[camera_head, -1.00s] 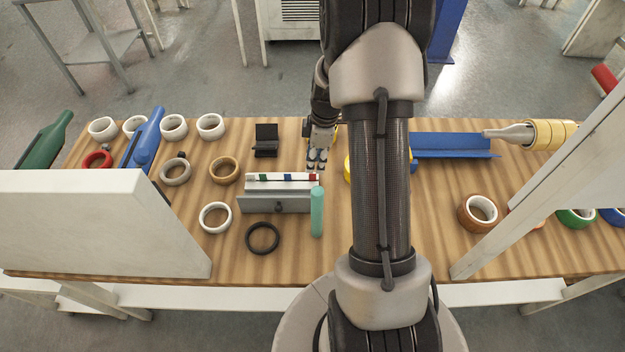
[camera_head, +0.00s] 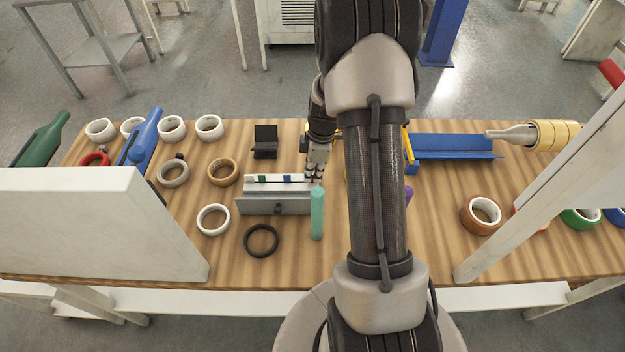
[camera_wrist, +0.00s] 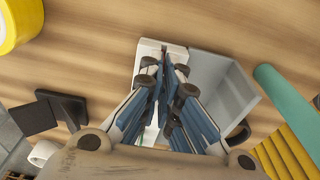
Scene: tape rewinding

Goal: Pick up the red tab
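A white holder (camera_head: 273,188) with a grey front plate (camera_head: 273,205) stands left of my arm. A green tab (camera_head: 263,178) and a blue tab (camera_head: 287,179) show on its top strip. The red tab is not visible; my fingertips hide the strip's right end. My gripper (camera_head: 312,174) points down over that end. In the wrist view the fingers (camera_wrist: 167,68) come close together at their tips, over the white holder (camera_wrist: 148,47). A narrow gap seems to remain between them, and I cannot see whether anything is in it.
A small black stand (camera_head: 265,142) is behind the holder, and a black ring (camera_head: 261,241) lies in front. Tape rolls, such as a tan one (camera_head: 223,172), lie to the left.

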